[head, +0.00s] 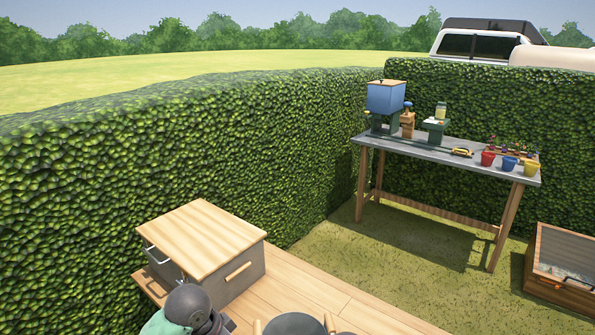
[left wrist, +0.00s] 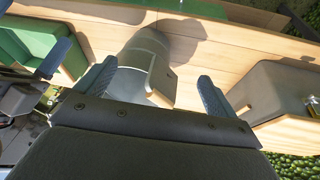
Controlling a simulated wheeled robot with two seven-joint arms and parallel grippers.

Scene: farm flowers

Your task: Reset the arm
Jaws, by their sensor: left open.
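My left gripper (left wrist: 155,82) shows in the left wrist view, with its two blue-grey fingers spread wide and nothing between them. A grey round container (left wrist: 140,62) with a wooden handle lies beyond the fingers in that view. Part of my arm shows at the bottom left of the head view, beside the grey box with a wooden lid (head: 200,238). The fingers of my left gripper are not visible in the head view. My right gripper is not clearly seen in either view.
A wooden deck (head: 345,309) runs along the bottom. A worktable (head: 395,141) carries a blue box (head: 386,97) and red, blue and yellow pots. A wooden-framed box (head: 565,255) stands at right. Hedges (head: 250,140) enclose the grass. A green crate (left wrist: 32,45) lies left in the left wrist view.

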